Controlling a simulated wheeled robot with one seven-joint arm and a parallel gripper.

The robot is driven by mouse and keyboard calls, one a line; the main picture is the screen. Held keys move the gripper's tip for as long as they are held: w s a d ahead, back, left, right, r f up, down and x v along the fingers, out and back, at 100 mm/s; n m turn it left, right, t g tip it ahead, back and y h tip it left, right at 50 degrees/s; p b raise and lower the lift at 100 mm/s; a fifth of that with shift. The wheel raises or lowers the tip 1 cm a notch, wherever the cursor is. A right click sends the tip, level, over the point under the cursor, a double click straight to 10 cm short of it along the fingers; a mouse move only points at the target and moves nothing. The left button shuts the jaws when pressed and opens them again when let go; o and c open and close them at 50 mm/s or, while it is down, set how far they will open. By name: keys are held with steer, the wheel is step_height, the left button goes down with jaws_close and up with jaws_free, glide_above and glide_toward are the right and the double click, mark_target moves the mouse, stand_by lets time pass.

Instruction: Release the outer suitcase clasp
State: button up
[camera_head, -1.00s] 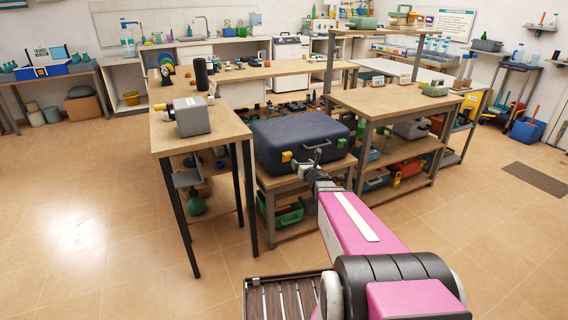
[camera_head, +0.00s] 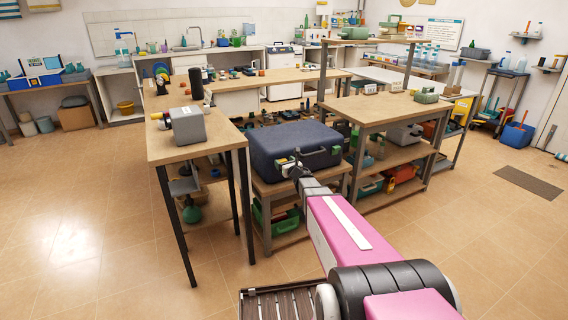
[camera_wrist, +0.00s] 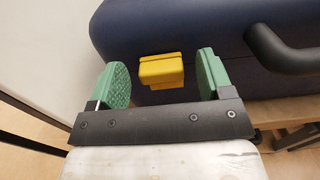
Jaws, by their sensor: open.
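A dark navy suitcase (camera_head: 268,152) lies flat on a low wooden shelf unit. A yellow clasp (camera_wrist: 161,71) sticks out from its front face in the wrist view. My gripper (camera_head: 292,167) is at the front face, left of the carry handle, and hides this clasp in the head view. In the wrist view my gripper (camera_wrist: 160,80) is open, with one green-padded finger on each side of the clasp and a visible gap on both sides. The dark handle (camera_wrist: 285,52) is right of the right finger. A second, small clasp (camera_head: 336,150) shows towards the suitcase's right end.
A wooden table (camera_head: 196,151) with a grey box (camera_head: 190,126) stands close on the left. A taller shelf unit (camera_head: 375,108) stands close on the right. Green bins (camera_head: 286,222) sit below the suitcase. The tiled floor in front is open.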

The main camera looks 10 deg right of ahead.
steer(key=shift+w+a, duration=0.15)
steer(key=shift+w, duration=0.25)
steer(key=c, duration=0.9)
